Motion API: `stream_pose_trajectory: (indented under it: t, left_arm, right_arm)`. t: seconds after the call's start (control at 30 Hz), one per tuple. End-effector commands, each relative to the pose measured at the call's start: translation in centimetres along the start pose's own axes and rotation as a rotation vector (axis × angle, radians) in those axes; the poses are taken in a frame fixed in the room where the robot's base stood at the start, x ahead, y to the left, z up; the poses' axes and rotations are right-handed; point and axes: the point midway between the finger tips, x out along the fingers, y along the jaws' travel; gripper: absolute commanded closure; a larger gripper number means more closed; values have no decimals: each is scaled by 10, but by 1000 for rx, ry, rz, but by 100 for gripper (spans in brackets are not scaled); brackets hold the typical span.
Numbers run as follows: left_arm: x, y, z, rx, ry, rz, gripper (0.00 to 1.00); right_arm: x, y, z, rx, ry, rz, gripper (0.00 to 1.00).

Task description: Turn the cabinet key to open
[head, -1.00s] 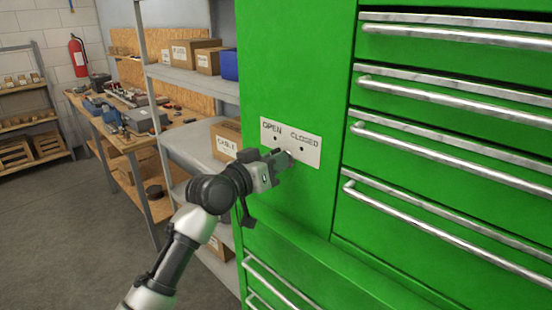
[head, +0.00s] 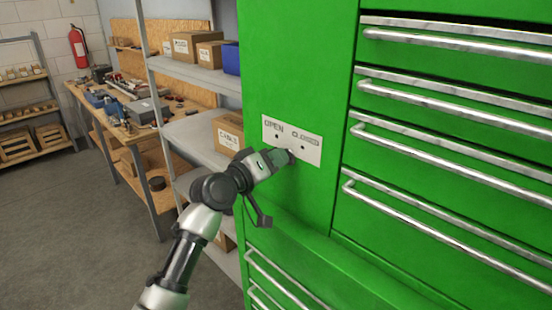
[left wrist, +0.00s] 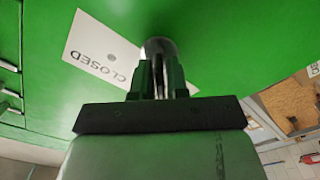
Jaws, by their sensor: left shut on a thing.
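The green cabinet (head: 300,75) carries a white plate (head: 308,142) marked OPEN on the left and CLOSED on the right, with a small dark dot under each word. My left gripper (head: 284,158) is at the plate's lower edge, between the two marks. In the left wrist view, its fingers (left wrist: 160,78) are shut on the key (left wrist: 157,80), a narrow metal piece at a round dark lock (left wrist: 160,47) in the cabinet face. The gripper covers the key in the head view. The CLOSED end of the plate (left wrist: 90,60) shows at the upper left. My right gripper is not in view.
Drawers with long metal handles (head: 440,95) fill the cabinet's right side. A ledge (head: 310,255) juts out below the plate. A grey shelf with boxes (head: 228,131) stands close on the left, and a workbench (head: 130,108) is behind it.

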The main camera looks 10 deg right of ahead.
Motion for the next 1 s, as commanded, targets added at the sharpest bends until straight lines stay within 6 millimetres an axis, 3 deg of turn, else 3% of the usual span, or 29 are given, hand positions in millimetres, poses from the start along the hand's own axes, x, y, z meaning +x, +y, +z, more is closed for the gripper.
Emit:
stream_pose_trajectory:
  t: [0.33,0.37,0.47,0.77,1.0]
  left_arm:
    - [0,-1,1,-3,-1,-1,100]
    - [0,-1,1,-3,-1,-1,82]
    - [0,-1,0,-3,-1,-1,67]
    - [-1,-1,0,-2,0,0,66]
    - [-29,-4,2,1,2,-1,66]
  right_arm:
    - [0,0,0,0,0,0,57]
    - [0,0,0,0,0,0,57]
    - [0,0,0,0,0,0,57]
    - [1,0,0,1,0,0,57]
    - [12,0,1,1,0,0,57]
